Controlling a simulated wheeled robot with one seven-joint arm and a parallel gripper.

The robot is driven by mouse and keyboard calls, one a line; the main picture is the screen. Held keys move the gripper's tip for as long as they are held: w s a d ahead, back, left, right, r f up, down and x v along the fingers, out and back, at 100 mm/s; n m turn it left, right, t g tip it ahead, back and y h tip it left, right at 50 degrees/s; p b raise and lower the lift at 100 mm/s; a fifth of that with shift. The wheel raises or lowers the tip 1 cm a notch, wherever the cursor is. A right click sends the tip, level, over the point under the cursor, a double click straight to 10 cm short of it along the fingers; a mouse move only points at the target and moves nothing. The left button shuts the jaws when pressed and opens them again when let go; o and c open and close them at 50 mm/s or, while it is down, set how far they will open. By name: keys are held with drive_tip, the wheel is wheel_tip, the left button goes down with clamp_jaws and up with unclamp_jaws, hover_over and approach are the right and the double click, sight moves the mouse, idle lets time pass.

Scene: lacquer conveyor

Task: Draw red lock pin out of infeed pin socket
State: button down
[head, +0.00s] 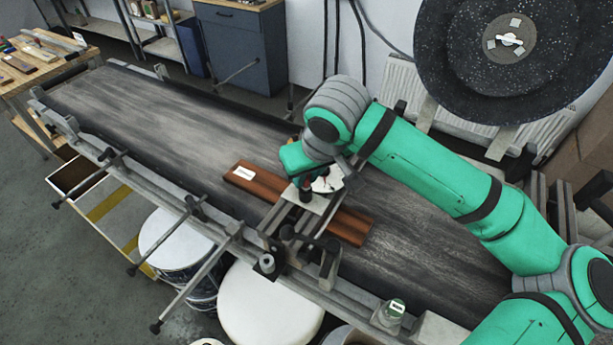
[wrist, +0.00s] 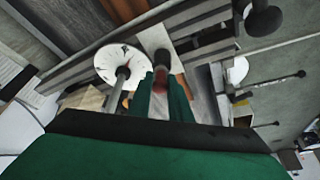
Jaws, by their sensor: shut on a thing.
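A dark cylindrical piece, seemingly the infeed pin socket (head: 305,195), stands on the plate right under the fingertips. The fingers hide much of the pin, and I cannot tell how deep it sits in the socket.
A white round dial (wrist: 118,65) stands close beside my gripper. A reddish-brown wooden board (head: 260,182) lies on the dark conveyor belt (head: 160,115) and passes under the plate. Rails and clamp rods (head: 195,207) line the near edge. The belt at upper left is clear.

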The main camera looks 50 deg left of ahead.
drive_tip(key=shift+r, duration=2.6)
drive_tip(key=shift+r, duration=0.15)
drive_tip(key=shift+r, duration=1.4)
drive_tip(key=shift+s, duration=0.1)
